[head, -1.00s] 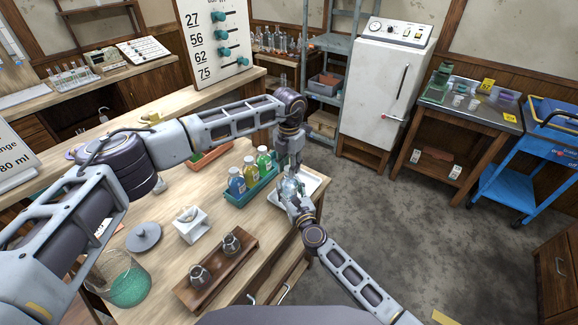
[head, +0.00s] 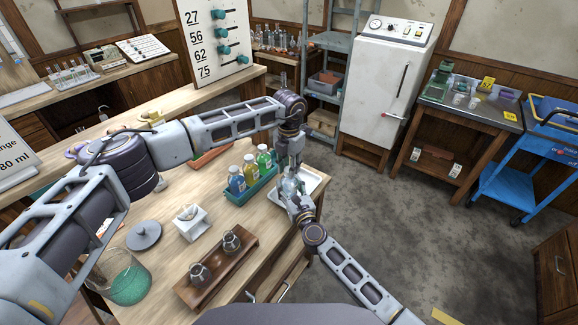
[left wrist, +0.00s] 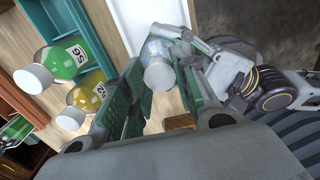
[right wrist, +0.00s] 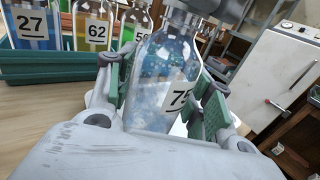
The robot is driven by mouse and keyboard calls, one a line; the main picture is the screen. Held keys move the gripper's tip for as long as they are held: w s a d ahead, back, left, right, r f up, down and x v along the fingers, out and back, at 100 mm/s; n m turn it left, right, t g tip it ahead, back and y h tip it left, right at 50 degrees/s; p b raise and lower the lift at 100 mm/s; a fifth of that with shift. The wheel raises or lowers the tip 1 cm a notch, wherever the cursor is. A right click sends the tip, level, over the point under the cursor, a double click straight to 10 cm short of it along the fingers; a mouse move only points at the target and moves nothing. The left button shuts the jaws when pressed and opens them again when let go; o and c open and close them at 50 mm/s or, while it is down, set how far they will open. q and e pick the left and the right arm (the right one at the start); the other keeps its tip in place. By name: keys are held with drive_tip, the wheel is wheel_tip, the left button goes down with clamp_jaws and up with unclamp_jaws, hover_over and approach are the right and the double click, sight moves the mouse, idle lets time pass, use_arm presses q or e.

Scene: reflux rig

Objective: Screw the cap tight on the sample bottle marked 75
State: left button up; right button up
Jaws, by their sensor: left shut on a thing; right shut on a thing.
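The sample bottle marked 75 (right wrist: 160,80) is clear with bluish contents and stands upright. It also shows in the head view (head: 289,187), over the white tray (head: 312,180) at the table's right end. My right gripper (head: 293,203) is shut around the bottle's body from the side; its green pads flank the bottle in the right wrist view (right wrist: 160,105). My left gripper (head: 290,164) points down from above and is shut on the white cap (left wrist: 158,75) at the bottle's top. The left gripper hides the bottle's mouth in the right wrist view, so the thread cannot be seen.
A green rack (head: 252,190) with bottles 27 (right wrist: 30,25), 62 (right wrist: 93,30) and 56 (right wrist: 135,20) stands close left of the bottle. A wooden stand (head: 215,270) with small glassware is nearer. The floor to the right is clear.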

use_arm(q)
drive_tip(key=shift+m, duration=2.5)
drive_tip(key=m, duration=0.9)
drive_tip(key=shift+m, duration=0.4)
drive_tip(key=m, duration=0.5)
drive_tip(key=shift+w, duration=0.1)
drive_tip(key=m, duration=1.1)
drive_tip(key=shift+m, duration=0.4)
drive_tip(key=m, duration=0.4)
